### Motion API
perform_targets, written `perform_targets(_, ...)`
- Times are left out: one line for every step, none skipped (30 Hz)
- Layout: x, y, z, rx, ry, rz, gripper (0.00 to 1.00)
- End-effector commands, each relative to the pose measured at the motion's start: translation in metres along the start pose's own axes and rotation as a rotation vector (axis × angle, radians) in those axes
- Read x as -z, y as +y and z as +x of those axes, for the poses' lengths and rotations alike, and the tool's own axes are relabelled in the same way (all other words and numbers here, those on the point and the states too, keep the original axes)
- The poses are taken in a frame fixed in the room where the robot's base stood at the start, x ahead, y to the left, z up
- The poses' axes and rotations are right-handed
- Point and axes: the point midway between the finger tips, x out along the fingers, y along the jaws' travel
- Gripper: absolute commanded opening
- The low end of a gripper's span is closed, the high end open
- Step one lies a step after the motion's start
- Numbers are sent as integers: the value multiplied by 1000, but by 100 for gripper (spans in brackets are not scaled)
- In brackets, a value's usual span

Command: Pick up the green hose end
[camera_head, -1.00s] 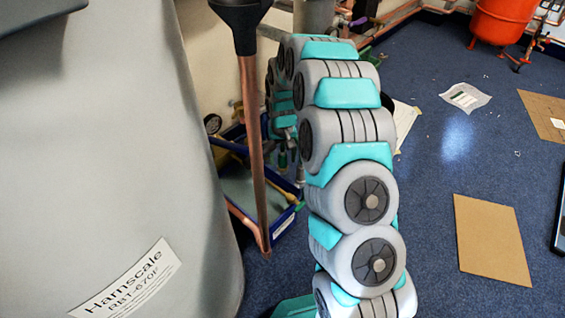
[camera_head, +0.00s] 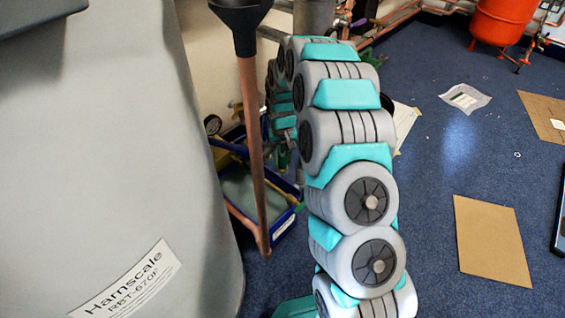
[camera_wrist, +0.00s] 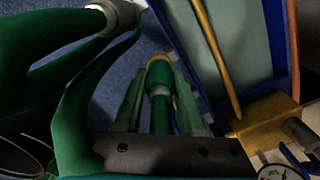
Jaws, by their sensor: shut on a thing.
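The green hose end (camera_wrist: 159,84), with a brass-coloured tip, is in the middle of the wrist view. My gripper (camera_wrist: 158,92) is shut on it, with one tapered finger on each side. The tip points away from my wrist, over the blue floor and beside the blue tray's wall. Thick green hose loops (camera_wrist: 45,45) with grey metal fittings fill the left of the wrist view. In the head view my arm hides most of the gripper and the hose end.
A blue tray (camera_head: 286,222) stands on the floor by the arm, with a gauge (camera_head: 213,125) beside it. A copper pipe (camera_head: 256,170) stands upright in front. A large grey casing (camera_head: 120,170) blocks the left. Carpet at right is open, with flat cardboard (camera_head: 490,240).

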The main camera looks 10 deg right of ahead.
Motion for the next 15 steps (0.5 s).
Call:
perform_targets(0,0,0,0,0,0,0)
perform_targets(0,0,0,0,0,0,0)
perform_targets(0,0,0,0,0,0,0)
perform_targets(0,0,0,0,0,0,0)
perform_targets(0,0,0,0,0,0,0)
perform_targets(0,0,0,0,0,0,0)
perform_targets(0,0,0,0,0,0,0)
perform_targets(0,0,0,0,0,0,0)
perform_targets(0,0,0,0,0,0,0)
perform_targets(0,0,-1,0,0,0,0)
perform_targets(0,0,-2,0,0,0,0)
perform_targets(0,0,-4,0,0,0,0)
perform_targets(0,0,-5,0,0,0,0)
perform_targets(0,0,-8,0,1,0,0)
perform_targets(0,0,-12,0,1,0,0)
